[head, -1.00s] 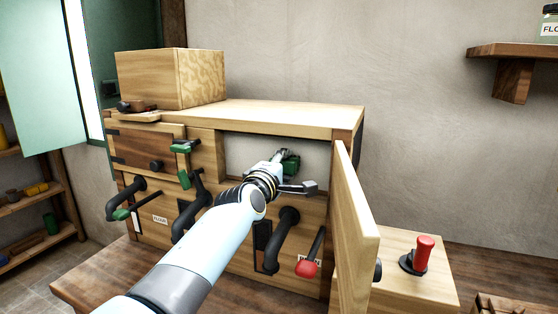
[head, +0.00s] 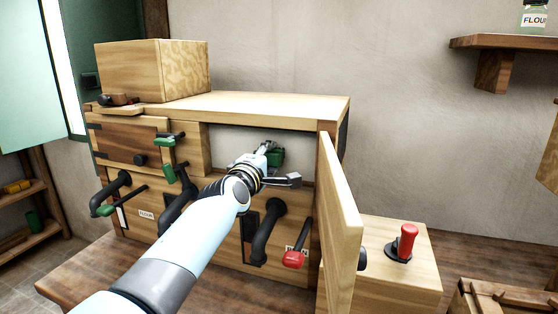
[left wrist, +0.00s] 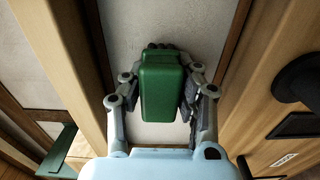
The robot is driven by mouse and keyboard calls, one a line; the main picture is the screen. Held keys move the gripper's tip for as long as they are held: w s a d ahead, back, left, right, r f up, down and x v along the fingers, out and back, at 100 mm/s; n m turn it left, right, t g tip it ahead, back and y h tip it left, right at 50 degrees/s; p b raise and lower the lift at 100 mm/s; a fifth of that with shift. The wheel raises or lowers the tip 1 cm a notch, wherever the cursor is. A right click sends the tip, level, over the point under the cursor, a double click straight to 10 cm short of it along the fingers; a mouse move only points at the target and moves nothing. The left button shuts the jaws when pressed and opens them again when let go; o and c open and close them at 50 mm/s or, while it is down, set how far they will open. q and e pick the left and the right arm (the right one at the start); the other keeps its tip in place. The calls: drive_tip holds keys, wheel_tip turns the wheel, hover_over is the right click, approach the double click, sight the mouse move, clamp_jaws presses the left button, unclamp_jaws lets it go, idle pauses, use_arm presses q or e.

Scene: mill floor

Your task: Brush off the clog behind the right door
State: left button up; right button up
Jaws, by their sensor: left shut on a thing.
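My left gripper (head: 268,151) is at the opening behind the swung-open right door (head: 341,215) of the wooden mill cabinet (head: 260,102). It is shut on a green brush (left wrist: 160,88), whose dark end points away from the wrist; the brush also shows in the head view (head: 276,158). In the left wrist view the fingers (left wrist: 161,80) lie on both sides of the brush. A pale surface shows behind it. I cannot make out a clog; the arm and gripper hide part of the opening. My right gripper is not in view.
The open door stands close to the right of my left arm. Black pipes (head: 265,232) and a red-handled lever (head: 293,258) lie below the opening. A red knob (head: 407,241) stands on a low box at the right. A wooden box (head: 150,70) sits on top.

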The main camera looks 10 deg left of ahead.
sight(236, 146)
use_arm(q)
drive_tip(key=shift+w+a+r+b, duration=0.1)
drive_tip(key=shift+a+b, duration=0.35)
drive_tip(key=shift+a, duration=0.6)
drive_tip(key=shift+w+a+r+b, duration=0.1)
drive_tip(key=shift+a+b, duration=0.3)
drive_tip(key=shift+a, duration=0.65)
drive_tip(key=shift+w+a+f+b, duration=0.1)
drive_tip(key=shift+a+b, duration=0.55)
drive_tip(key=shift+a, duration=0.9)
drive_tip(key=shift+w+a+f+b, duration=0.1)
drive_tip(key=shift+a+b, duration=0.5)
drive_tip(key=shift+a, duration=0.95)
drive_tip(key=shift+r, duration=0.1)
drive_tip(key=shift+s, duration=0.1)
drive_tip(key=shift+s+p, duration=0.35)
drive_tip(key=shift+p, duration=0.1)
drive_tip(key=shift+s+a+p, duration=0.2)
drive_tip(key=shift+s+p, duration=1.35)
drive_tip(key=shift+s, duration=1.05)
